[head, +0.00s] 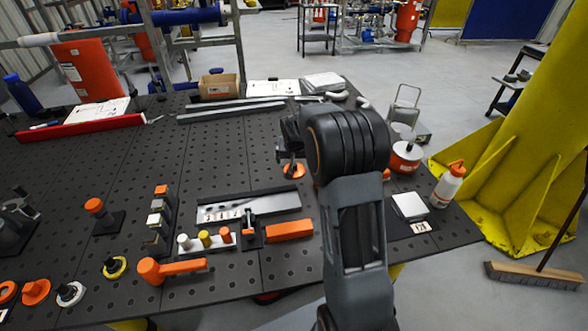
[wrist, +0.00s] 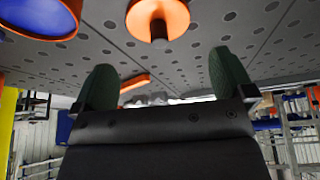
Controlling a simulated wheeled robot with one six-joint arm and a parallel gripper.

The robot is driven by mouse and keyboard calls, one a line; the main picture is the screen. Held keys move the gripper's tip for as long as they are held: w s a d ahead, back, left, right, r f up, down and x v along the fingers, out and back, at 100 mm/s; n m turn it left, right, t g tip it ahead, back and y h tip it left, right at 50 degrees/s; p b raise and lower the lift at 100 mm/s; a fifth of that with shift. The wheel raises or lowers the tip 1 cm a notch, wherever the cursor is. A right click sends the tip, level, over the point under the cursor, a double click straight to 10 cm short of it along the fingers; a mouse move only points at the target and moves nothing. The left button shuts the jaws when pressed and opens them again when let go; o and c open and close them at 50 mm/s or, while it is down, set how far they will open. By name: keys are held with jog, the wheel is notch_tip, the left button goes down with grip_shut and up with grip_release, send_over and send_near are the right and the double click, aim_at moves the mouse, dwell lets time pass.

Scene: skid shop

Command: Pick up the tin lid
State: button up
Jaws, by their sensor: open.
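An orange tin (head: 406,164) stands on the dark perforated table, right of my arm. Its pale round top with a small dark knob looks like the tin lid (head: 401,151), seated on it. In the wrist view, an orange-rimmed round thing with a bluish top (wrist: 38,14), cut off at the upper left corner, appears to be this tin. My gripper (wrist: 163,75) is open and empty above the table, left of the tin and apart from it. In the head view my arm hides most of the gripper. An orange disc with a post (head: 293,170) lies below it.
A white bottle with an orange cap (head: 448,185) and a pale square block (head: 409,206) stand near the tin. Orange fixtures, a metal bracket (head: 222,207) and small pegs crowd the front left. A yellow column (head: 530,140) rises beyond the right edge.

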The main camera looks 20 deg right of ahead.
aim_at(294, 164)
jog(key=shift+p+x, duration=0.85)
jog(key=shift+x, duration=2.25)
jog(key=shift+r, duration=0.1)
jog(key=c, duration=0.7)
jog(key=shift+w, duration=0.1)
